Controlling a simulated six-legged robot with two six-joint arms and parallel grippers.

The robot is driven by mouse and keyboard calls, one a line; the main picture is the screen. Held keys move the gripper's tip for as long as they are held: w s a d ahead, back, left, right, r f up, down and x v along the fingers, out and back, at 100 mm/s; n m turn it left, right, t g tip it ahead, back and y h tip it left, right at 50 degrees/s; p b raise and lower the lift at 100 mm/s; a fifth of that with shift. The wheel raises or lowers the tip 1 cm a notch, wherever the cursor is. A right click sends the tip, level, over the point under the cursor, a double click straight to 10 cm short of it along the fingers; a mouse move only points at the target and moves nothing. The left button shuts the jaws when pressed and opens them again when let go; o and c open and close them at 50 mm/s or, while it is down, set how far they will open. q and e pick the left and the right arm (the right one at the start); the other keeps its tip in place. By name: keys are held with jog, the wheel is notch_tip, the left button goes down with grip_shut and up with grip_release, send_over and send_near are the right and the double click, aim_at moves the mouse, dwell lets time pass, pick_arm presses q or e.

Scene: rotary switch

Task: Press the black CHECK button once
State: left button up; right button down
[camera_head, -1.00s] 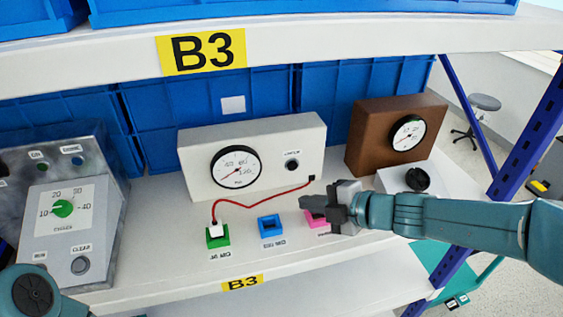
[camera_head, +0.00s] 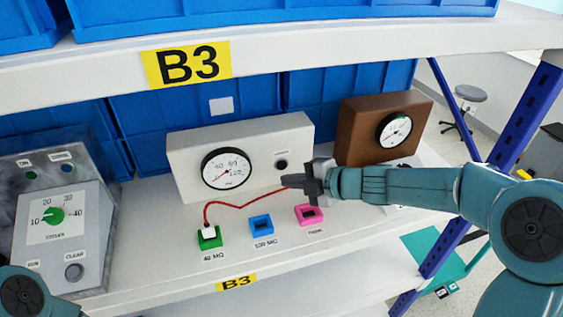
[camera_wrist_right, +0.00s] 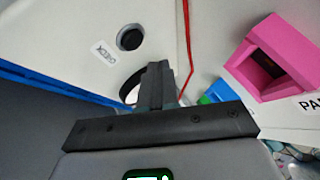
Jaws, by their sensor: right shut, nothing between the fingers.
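The black CHECK button (camera_head: 281,164) is on the front of a white box (camera_head: 185,156), right of its round dial. In the right wrist view the black button (camera_wrist_right: 130,38) shows beside its CHECK label, beyond the fingertips and apart from them. My right gripper (camera_head: 287,181) is shut and empty, just below and in front of the button in the head view. Its shut fingers (camera_wrist_right: 155,88) also show in the right wrist view, partly covering the dial. My left gripper is out of view.
A blue socket (camera_head: 261,224) and a pink socket (camera_head: 309,214) stand on the shelf. A grey switch panel (camera_head: 90,250) is at left, a brown gauge box (camera_head: 361,137) at right.

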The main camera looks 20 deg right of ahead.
aim_at(282, 165)
jog(key=shift+w+r, duration=0.1)
jog(key=shift+w, duration=0.4)
jog(key=shift+w+d+p, duration=0.2)
jog(key=shift+w+p, duration=0.05)
jog(key=shift+p, duration=0.05)
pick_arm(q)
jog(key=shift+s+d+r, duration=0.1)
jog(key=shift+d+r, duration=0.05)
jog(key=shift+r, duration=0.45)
pick_arm(e)
jog(key=shift+a, duration=0.1)
jog(key=shift+w+a, duration=0.1)
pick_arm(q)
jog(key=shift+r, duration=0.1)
pick_arm(e)
jog(key=shift+w, duration=0.1)
dwell(0.5)
pick_arm(q)
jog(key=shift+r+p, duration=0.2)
jog(key=shift+p, duration=0.15)
pick_arm(e)
jog(key=shift+w, duration=0.3)
